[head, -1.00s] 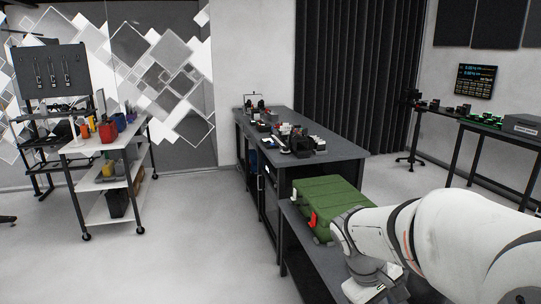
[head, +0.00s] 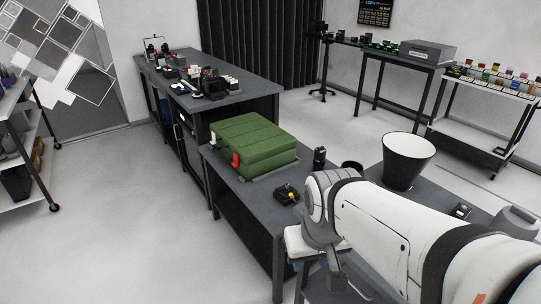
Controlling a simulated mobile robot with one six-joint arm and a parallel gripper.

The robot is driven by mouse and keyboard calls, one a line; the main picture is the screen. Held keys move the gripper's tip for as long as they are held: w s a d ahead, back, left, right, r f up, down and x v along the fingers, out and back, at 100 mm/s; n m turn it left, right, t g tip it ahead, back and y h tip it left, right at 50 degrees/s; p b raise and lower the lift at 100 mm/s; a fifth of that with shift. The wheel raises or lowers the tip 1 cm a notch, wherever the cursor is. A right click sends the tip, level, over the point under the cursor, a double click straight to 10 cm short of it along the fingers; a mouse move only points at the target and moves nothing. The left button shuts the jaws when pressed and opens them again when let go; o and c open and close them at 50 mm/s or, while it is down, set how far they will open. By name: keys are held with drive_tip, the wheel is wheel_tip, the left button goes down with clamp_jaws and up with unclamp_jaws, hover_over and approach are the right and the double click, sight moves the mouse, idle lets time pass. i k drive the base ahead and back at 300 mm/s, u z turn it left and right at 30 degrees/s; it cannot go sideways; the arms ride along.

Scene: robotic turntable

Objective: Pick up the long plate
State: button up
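I cannot make out the long plate in the head view; it may be among the small items on the far workbench or hidden behind my arm. My white arm fills the lower right and reaches over the front edge of a low dark table (head: 262,205). My gripper is not visible; only the arm links show. A green ridged case (head: 252,143) with a red latch sits on that low table, beyond my arm.
A dark workbench (head: 240,97) with several small devices stands behind. A black bucket-like container (head: 405,165) and a small yellow-black device (head: 288,193) stand near my arm. A shelf rack (head: 490,110) with colourful items is at right.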

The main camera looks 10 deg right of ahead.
sight(283, 193)
drive_tip(key=u, duration=1.85)
drive_tip(key=i, duration=1.8)
drive_tip(key=z, duration=3.3)
